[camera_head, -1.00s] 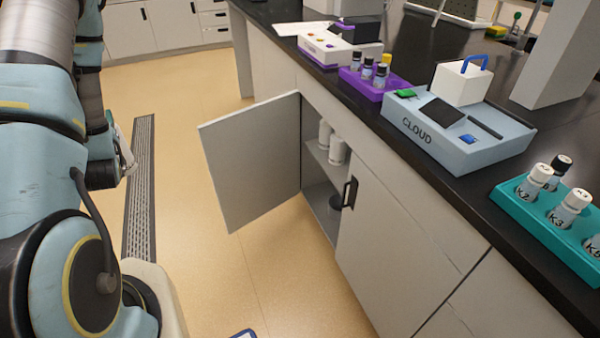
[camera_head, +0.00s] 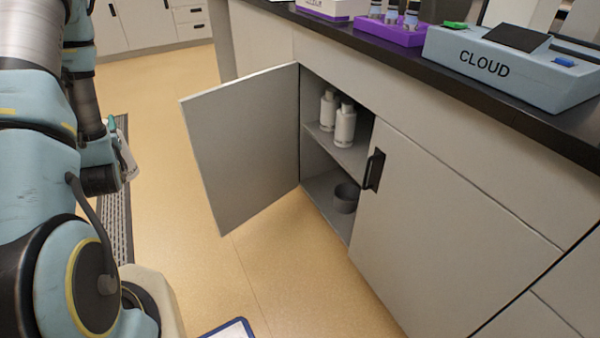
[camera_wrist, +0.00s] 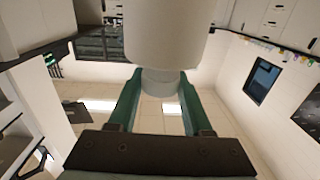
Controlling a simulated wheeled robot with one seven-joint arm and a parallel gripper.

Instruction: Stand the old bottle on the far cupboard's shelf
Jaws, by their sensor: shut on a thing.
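A white bottle (camera_wrist: 165,35) fills the top middle of the wrist view, its narrower neck between the green fingers of my gripper (camera_wrist: 160,88). My gripper is shut on it. In the head view the bottle (camera_head: 127,158) shows only in part beside my arm at the left, over the floor and away from the cupboard. The cupboard (camera_head: 305,130) stands open under the counter. Its shelf (camera_head: 357,160) bears two white bottles, one (camera_head: 328,110) behind the other (camera_head: 345,126). I cannot make out a label on the held bottle.
The cupboard's open door (camera_head: 245,150) sticks out into the aisle, between my arm and the shelf. A dark pot (camera_head: 345,197) sits on the cupboard floor. The counter (camera_head: 480,105) carries a CLOUD box (camera_head: 500,70) and a purple rack (camera_head: 385,36). A floor grate (camera_head: 117,225) runs at left.

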